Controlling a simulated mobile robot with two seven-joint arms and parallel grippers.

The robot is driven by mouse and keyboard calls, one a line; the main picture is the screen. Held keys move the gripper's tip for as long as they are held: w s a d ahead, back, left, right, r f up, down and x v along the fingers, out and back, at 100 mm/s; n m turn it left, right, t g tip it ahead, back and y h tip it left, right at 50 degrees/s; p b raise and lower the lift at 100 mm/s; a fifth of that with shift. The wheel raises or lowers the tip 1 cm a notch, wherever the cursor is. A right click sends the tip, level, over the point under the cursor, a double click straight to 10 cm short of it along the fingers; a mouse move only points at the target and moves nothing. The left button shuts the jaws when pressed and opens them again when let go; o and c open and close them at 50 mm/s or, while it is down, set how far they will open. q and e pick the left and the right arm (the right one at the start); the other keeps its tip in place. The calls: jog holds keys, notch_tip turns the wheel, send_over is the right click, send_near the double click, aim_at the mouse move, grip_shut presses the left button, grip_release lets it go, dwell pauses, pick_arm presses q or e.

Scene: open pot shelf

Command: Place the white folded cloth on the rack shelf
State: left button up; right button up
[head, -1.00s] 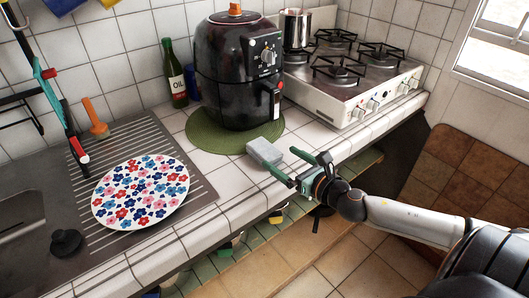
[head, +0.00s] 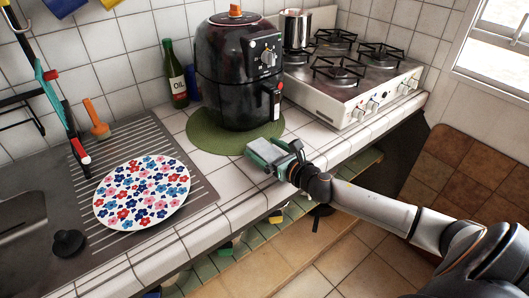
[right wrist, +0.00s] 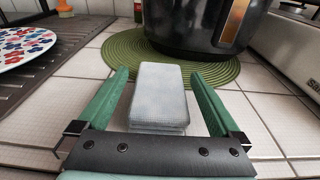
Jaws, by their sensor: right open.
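The white folded cloth (head: 262,151) lies on the tiled counter at the front edge of the green round mat. It looks pale grey and block-like, and in the right wrist view the cloth (right wrist: 158,98) shows as a flat stack. My right gripper (head: 268,153) is at the cloth. In the right wrist view, the green fingers of my right gripper (right wrist: 160,74) are open, one on each side of the cloth, with a visible gap on both sides. My left gripper is not in view. I cannot make out a shelf that is clearly the rack shelf.
A black air fryer (head: 238,75) stands on the green mat (head: 207,140) behind the cloth. A gas stove (head: 355,85) is at the right. A flowered plate (head: 141,194) lies at the left on the ribbed drainer (head: 188,162). A tiled ledge (head: 258,240) runs below the counter.

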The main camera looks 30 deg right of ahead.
aim_at(265, 149)
jog(key=shift+w, duration=0.15)
jog(key=shift+c, duration=0.4)
jog(key=c, duration=1.3)
jog(key=shift+r, duration=0.5)
notch_tip(265, 149, up, 3)
jog(key=shift+f+p, duration=0.1)
jog(key=shift+p, duration=0.65)
jog(key=s+r, duration=0.4)
jog(key=shift+s+a+r+p, duration=0.3)
jog(key=shift+a+r+p, duration=0.05)
jog(key=shift+a, duration=0.05)
jog(key=shift+s+a+r+p, duration=0.25)
jog(key=shift+s+r+p, duration=0.4)
jog(key=shift+s, duration=0.9)
jog(key=shift+s+a+r+p, duration=0.3)
jog(key=shift+s+r, duration=0.55)
jog(key=shift+s, duration=0.65)
jog(key=shift+s+a+r+p, duration=0.25)
jog(key=shift+s+r+p, duration=0.4)
jog(key=shift+s, duration=0.9)
